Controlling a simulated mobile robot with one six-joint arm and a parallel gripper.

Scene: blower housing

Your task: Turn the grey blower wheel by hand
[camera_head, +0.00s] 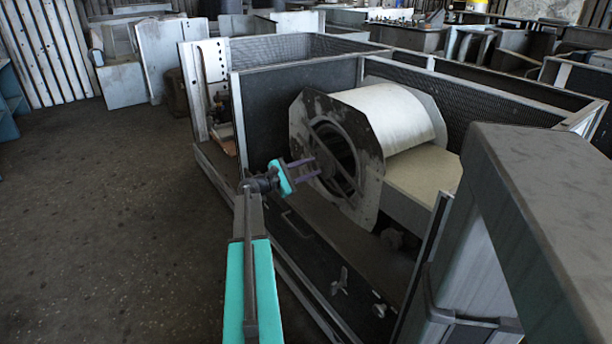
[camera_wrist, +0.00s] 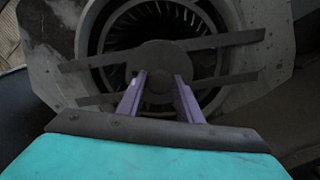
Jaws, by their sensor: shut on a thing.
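The grey blower wheel (camera_head: 338,142) sits inside the round opening of the blower housing (camera_head: 302,112). In the wrist view its dark vanes (camera_wrist: 190,22) show in a ring behind dark crossbars (camera_wrist: 225,39) and a round centre hub (camera_wrist: 165,52). My gripper (camera_head: 311,166) reaches in from the left in front of the opening. In the wrist view the two purple fingers of my gripper (camera_wrist: 160,78) are at the lower part of the hub, one on each side, shut on it. The exact contact is dark and hard to make out.
The light drum-shaped housing top (camera_head: 392,112) and a beige duct (camera_head: 425,172) are right of the opening. Mesh-walled panels (camera_head: 262,100) enclose the unit. A large grey cabinet (camera_head: 550,215) stands at the near right. Open floor (camera_head: 110,220) lies to the left.

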